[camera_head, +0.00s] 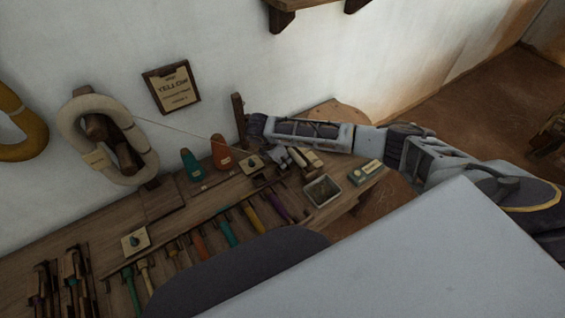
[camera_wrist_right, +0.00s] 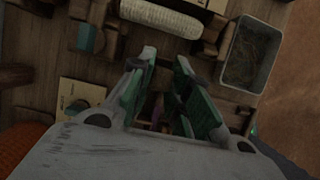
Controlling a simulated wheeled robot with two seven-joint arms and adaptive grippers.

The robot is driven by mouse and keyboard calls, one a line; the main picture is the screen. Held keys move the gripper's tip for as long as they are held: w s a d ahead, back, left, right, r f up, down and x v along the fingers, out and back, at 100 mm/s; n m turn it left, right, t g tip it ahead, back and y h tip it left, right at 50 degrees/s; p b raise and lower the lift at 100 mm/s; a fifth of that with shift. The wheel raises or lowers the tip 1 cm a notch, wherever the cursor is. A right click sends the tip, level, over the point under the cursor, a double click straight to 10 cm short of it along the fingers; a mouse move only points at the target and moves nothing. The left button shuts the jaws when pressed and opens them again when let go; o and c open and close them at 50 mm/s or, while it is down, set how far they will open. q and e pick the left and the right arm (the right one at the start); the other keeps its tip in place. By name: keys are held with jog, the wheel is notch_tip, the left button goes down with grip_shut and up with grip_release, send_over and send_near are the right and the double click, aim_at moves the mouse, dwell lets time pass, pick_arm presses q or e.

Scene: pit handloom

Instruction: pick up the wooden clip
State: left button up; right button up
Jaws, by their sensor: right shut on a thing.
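My right gripper (camera_head: 280,160) reaches down over the workbench from the right, between a card with a dark knob and a metal tin. In the right wrist view its two green-padded fingers (camera_wrist_right: 167,64) stand a small way apart, closed on a small brown piece, which I take as the wooden clip (camera_wrist_right: 156,113). The clip is dark and mostly hidden between the fingers. In the head view I cannot make it out. My left gripper is not in view.
The metal tin (camera_head: 322,190) and a small box (camera_head: 366,172) stand at the bench's right end. The knob card (camera_head: 250,163) and brown cone (camera_head: 221,152) are left of the gripper. A thread runs from the white skein (camera_head: 72,130). Several coloured tools line the front.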

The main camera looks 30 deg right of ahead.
aim_at(282, 158)
notch_tip(282, 158, up, 6)
jog(key=shift+r+p, duration=0.3)
jog(key=shift+r, duration=0.2)
dwell(0.4)
jog(key=shift+s, duration=0.1)
